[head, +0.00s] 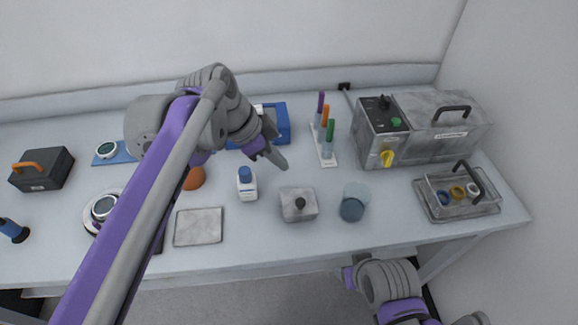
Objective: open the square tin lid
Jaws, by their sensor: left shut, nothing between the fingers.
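The square tin (298,214) is a small grey metal box near the front middle of the table. Its lid (290,195) with a dark round knob (300,203) sits on top, and it looks closed. My left gripper (278,162) is shut and empty, above and behind the tin, apart from it.
A white bottle with a blue cap (247,185) stands left of the tin, and a blue-grey jar (352,208) stands right. A flat grey plate (199,227) lies at front left. A rack of coloured markers (325,140) and a grey machine (425,125) stand behind. A clear lidded tray (458,192) is at right.

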